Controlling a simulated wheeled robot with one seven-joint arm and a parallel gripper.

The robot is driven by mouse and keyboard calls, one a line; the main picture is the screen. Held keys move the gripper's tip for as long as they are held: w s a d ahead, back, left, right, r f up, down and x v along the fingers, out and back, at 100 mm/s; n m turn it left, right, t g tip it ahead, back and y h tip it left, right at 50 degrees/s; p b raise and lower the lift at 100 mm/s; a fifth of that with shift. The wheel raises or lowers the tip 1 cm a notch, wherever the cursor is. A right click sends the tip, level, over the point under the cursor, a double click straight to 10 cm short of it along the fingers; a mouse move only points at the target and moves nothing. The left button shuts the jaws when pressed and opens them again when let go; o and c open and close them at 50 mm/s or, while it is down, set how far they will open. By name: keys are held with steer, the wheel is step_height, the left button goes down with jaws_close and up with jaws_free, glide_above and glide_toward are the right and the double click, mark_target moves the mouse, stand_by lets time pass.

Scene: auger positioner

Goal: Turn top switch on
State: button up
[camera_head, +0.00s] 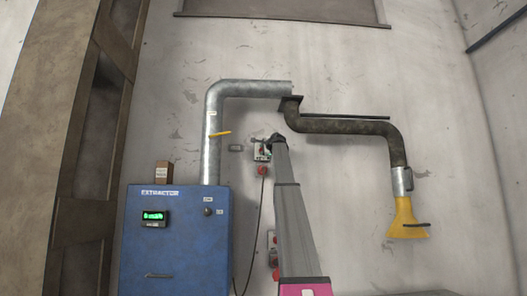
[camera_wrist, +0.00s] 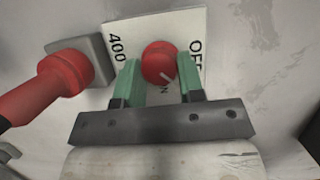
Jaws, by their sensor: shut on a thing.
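The top switch is a round red knob (camera_wrist: 158,60) on a white plate (camera_wrist: 180,22) in the wrist view. The plate is marked "400", "OFF" and, partly hidden, "ON". A pale line on the knob points to the lower right, between "ON" and "OFF". My gripper (camera_wrist: 160,82) has its green fingers on both sides of the knob and is shut on it. In the head view my gripper (camera_head: 270,141) is at the upper wall box (camera_head: 261,156) and hides part of it.
A red plug (camera_wrist: 62,78) sits in a grey socket (camera_wrist: 97,50) left of the knob. A lower wall box (camera_head: 272,258) is beside my arm. A blue extractor cabinet (camera_head: 175,245), a metal duct (camera_head: 211,150) and a yellow hood (camera_head: 405,218) surround the area.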

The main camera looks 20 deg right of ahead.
steer(key=shift+f+m+t+h, duration=0.1)
steer(key=shift+m+t+h, duration=0.3)
steer(key=shift+m, duration=1.2)
steer(key=shift+f+m+t+h, duration=0.15)
steer(key=shift+m+t, duration=0.45)
steer(key=shift+m, duration=1)
steer(key=shift+f+m+t+h, duration=0.1)
steer(key=shift+m+t+h, duration=0.3)
steer(key=shift+m, duration=1.2)
steer(key=o, duration=0.9)
steer(key=shift+s, duration=0.1)
steer(key=v, duration=1)
steer(key=shift+s+f, duration=0.15)
steer(key=shift+s, duration=0.15)
